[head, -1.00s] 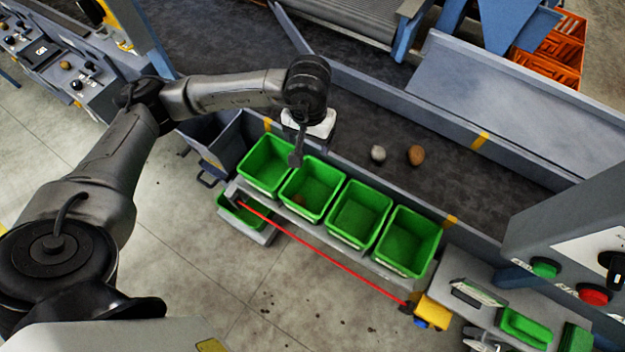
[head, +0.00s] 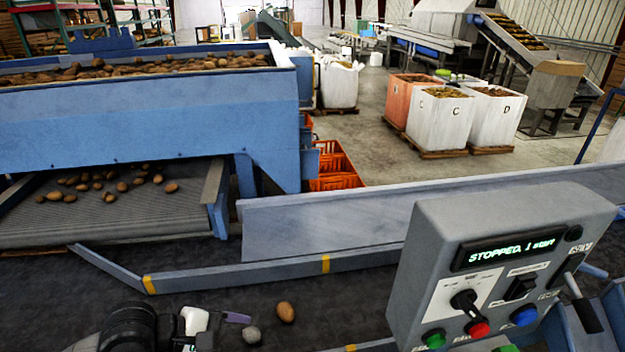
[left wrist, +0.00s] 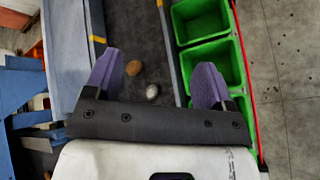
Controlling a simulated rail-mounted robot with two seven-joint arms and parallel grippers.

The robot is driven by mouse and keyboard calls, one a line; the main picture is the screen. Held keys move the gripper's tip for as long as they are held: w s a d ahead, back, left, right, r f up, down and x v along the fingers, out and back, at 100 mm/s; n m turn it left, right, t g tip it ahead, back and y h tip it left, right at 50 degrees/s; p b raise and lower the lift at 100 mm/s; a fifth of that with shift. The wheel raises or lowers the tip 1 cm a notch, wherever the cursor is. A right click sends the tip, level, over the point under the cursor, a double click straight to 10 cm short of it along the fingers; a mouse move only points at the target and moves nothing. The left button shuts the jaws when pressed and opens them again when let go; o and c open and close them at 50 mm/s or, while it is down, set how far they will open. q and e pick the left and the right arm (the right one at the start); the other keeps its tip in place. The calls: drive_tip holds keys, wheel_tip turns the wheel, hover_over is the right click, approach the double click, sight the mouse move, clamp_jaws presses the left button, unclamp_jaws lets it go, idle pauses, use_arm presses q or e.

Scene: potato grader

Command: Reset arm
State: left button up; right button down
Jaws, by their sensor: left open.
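My left arm shows at the bottom left of the head view, with its gripper (head: 215,326) partly cut off by the lower edge. In the left wrist view the two purple fingers of the left gripper (left wrist: 159,72) stand wide apart, with nothing held between them. Beyond and below the fingers, a brown potato (left wrist: 134,68) and a pale grey lump (left wrist: 152,91) lie on the dark belt. The same brown potato (head: 286,312) and grey lump (head: 252,335) show right of the gripper in the head view. My right gripper is not in view.
Green bins (left wrist: 203,63) line the belt's side in the left wrist view. A control box (head: 500,260) reading "STOPPED" stands at the right of the head view. A blue hopper (head: 150,115) of potatoes is at the back left, orange crates (head: 335,165) beside it.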

use_arm(q)
wheel_tip(320, 180, up, 11)
drive_tip(key=d+n+t+h, duration=0.3)
drive_tip(key=n+h, duration=0.4)
drive_tip(key=w+a+r+n+t+y, duration=0.2)
drive_tip(key=a+r+n+t+y, duration=0.2)
drive_tip(key=r+n+t, duration=0.6)
drive_tip(key=w+a+r+n+t+y, duration=0.1)
drive_tip(key=a+r+n+t+y, duration=0.2)
drive_tip(key=a+r+n+t, duration=0.75)
wheel_tip(320, 180, down, 19)
drive_tip(key=w+n+g+y, duration=0.1)
drive_tip(key=n+g+y, duration=1.15)
drive_tip(key=n, duration=1.15)
drive_tip(key=s+d+f+n+g, duration=0.1)
drive_tip(key=s+f+g, duration=0.15)
drive_tip(key=f, duration=0.55)
drive_tip(key=s+d+f+n+g, duration=0.1)
drive_tip(key=s+f, duration=0.3)
drive_tip(key=f, duration=0.3)
drive_tip(key=s+d+f+n+g+h, duration=0.25)
drive_tip(key=s+f+g, duration=0.55)
drive_tip(key=s+f, duration=1.5)
wheel_tip(320, 180, up, 29)
drive_tip(key=p, duration=2.7)
drive_tip(key=shift+a+f+p, duration=0.15)
drive_tip(key=shift+p, duration=0.15)
